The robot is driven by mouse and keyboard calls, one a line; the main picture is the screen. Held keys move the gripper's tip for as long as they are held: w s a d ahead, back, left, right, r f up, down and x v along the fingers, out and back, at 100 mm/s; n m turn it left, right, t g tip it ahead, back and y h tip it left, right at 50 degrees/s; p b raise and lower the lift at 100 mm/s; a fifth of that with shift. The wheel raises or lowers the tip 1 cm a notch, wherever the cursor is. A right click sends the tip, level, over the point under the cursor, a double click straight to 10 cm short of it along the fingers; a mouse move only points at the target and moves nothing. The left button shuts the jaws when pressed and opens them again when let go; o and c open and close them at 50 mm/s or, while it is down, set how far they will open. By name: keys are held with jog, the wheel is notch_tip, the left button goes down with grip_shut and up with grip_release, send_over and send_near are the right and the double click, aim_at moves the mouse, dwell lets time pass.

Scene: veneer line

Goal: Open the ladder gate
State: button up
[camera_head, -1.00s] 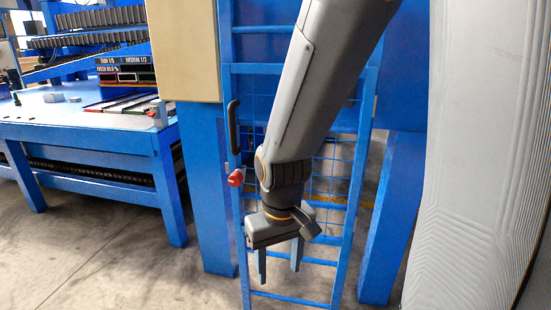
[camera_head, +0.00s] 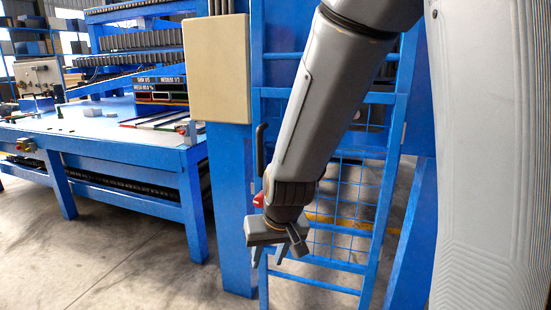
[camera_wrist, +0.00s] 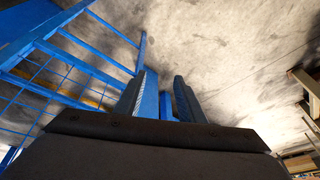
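The ladder gate (camera_head: 383,200) is a blue frame with rungs and wire mesh, standing beside a blue post; it looks closed. A black upright handle (camera_head: 261,148) is on its left edge, with a red knob (camera_head: 259,200) below, partly hidden by my wrist. My gripper (camera_head: 268,260) points down, below the knob, in front of the gate's lower left edge. In the wrist view its two fingers (camera_wrist: 160,98) are apart, with a blue upright part seen between and beyond them. Contact with it cannot be told. The gate's rungs and mesh (camera_wrist: 75,60) show at left there.
A beige box (camera_head: 217,70) is mounted on the blue post (camera_head: 230,200) left of the gate. A blue workbench (camera_head: 120,150) with racks stands further left. A pale ribbed panel (camera_head: 487,150) fills the right side. Concrete floor (camera_head: 130,260) is clear at front left.

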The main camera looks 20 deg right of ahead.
jog(key=w+a+r+m+t, duration=0.1)
jog(key=w+a+r+t, duration=0.1)
jog(key=w, duration=0.4)
jog(key=w+a+r+t, duration=0.1)
jog(key=w+r+t, duration=0.1)
jog(key=w, duration=0.3)
jog(key=m+t+h+p, duration=0.35)
jog(key=m+h, duration=0.45)
jog(key=h, duration=0.6)
send_near(258, 150)
jog(key=x, duration=0.3)
jog(key=shift+t, duration=0.25)
jog(key=p+x, duration=0.2)
jog(key=x, duration=0.6)
jog(key=shift+f, duration=0.15)
jog(key=shift+c, duration=0.2)
grip_shut()
